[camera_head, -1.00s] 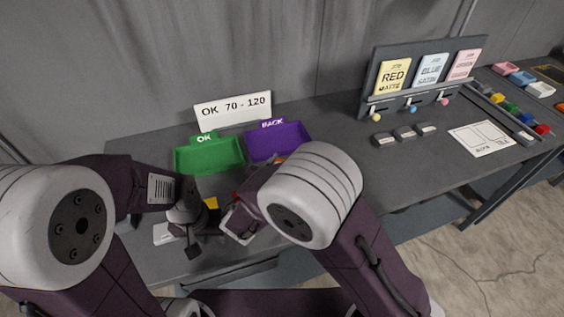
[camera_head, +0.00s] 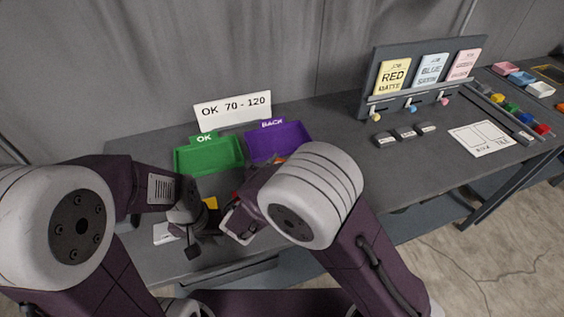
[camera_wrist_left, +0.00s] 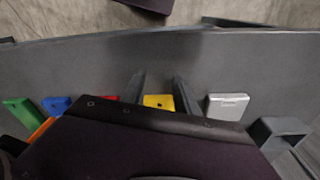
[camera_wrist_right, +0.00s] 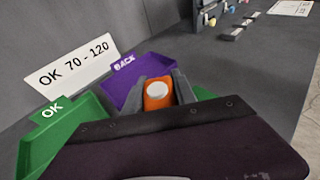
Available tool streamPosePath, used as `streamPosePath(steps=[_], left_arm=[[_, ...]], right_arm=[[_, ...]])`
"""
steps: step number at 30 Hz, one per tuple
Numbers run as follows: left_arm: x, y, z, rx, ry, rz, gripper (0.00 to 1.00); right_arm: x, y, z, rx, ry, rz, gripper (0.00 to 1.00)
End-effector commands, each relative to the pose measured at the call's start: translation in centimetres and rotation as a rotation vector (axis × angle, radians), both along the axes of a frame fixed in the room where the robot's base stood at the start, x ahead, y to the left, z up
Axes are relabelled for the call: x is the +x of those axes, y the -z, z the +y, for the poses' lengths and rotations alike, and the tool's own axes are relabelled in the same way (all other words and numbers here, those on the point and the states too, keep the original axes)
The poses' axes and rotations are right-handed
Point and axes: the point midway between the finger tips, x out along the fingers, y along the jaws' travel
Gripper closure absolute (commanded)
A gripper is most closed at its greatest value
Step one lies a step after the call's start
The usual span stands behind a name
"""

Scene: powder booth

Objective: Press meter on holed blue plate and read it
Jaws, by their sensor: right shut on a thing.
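My right gripper (camera_wrist_right: 159,92) is shut on an orange meter (camera_wrist_right: 157,96) with a round white face. It holds it just in front of the purple tray in the right wrist view. A small blue plate (camera_wrist_left: 56,103) lies at the left of the left wrist view; I cannot make out its hole. An orange shape (camera_wrist_left: 40,130) shows close beside it, partly hidden. My left gripper (camera_wrist_left: 158,84) is open and empty, its fingers on either side of a yellow plate (camera_wrist_left: 158,101). In the head view my arms hide the blue plate.
A green OK tray (camera_head: 208,156) and a purple BACK tray (camera_head: 278,143) stand below the sign "OK 70 - 120" (camera_head: 233,110). The table's middle right is mostly clear.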

Motion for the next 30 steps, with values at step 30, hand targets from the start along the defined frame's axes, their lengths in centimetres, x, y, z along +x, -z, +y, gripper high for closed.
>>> streamPosePath(steps=[30], left_arm=[[0.0,-3.7,0.0,0.0,0.0,0.0,0.64]], right_arm=[[0.0,-4.4,0.0,0.001,0.0,0.003,1.0]])
